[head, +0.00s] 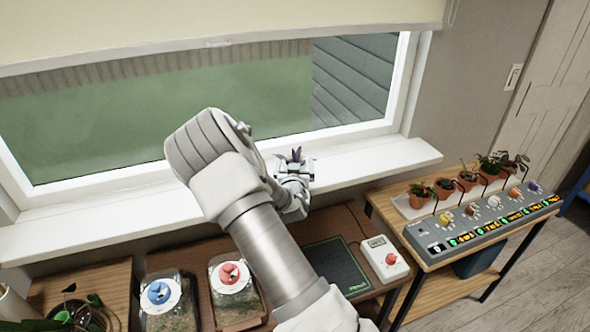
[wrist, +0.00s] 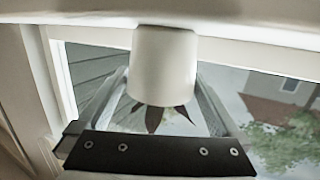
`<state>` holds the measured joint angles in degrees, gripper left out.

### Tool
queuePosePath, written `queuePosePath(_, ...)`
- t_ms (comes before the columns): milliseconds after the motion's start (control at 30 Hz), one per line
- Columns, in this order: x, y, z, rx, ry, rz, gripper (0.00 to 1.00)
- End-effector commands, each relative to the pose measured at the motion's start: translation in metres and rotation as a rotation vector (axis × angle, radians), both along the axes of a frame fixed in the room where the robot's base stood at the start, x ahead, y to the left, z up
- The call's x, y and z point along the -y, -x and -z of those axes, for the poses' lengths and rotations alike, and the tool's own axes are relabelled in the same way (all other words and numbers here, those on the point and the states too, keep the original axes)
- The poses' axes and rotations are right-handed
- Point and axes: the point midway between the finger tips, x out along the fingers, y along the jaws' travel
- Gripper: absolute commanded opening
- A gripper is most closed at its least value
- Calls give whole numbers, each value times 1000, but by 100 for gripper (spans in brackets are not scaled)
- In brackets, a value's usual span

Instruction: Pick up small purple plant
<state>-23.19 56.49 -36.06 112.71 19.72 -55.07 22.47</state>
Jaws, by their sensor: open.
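The small purple plant (head: 296,155) shows its dark purple leaves just above my gripper (head: 294,176) at the windowsill (head: 370,163). Its pot is mostly hidden by the gripper in the head view. The wrist view is upside down: the white pot (wrist: 164,58) hangs from the top, by the pale sill, with dark pointed leaves (wrist: 155,118) below it. My gripper (wrist: 163,88) is open, with one grey finger on each side of the pot and leaves. I cannot tell whether either finger touches the pot.
The window glass (head: 190,115) is close behind the plant. Below the sill, a desk holds two terrariums with blue (head: 158,292) and red (head: 229,273) knobs, a dark mat (head: 337,266) and a white device (head: 385,259). Potted plants (head: 467,177) and a control panel (head: 483,224) stand right.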

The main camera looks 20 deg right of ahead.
Motion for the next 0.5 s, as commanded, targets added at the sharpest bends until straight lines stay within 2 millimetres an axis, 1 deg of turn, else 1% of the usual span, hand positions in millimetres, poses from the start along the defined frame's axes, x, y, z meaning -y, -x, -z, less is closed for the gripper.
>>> queuePosePath(100,6,-16,3,1,1,0,100)
queuePosePath(200,10,-25,4,1,0,0,100)
queuePosePath(300,12,-30,6,0,0,1,100)
queuePosePath(500,13,-31,6,0,0,1,100)
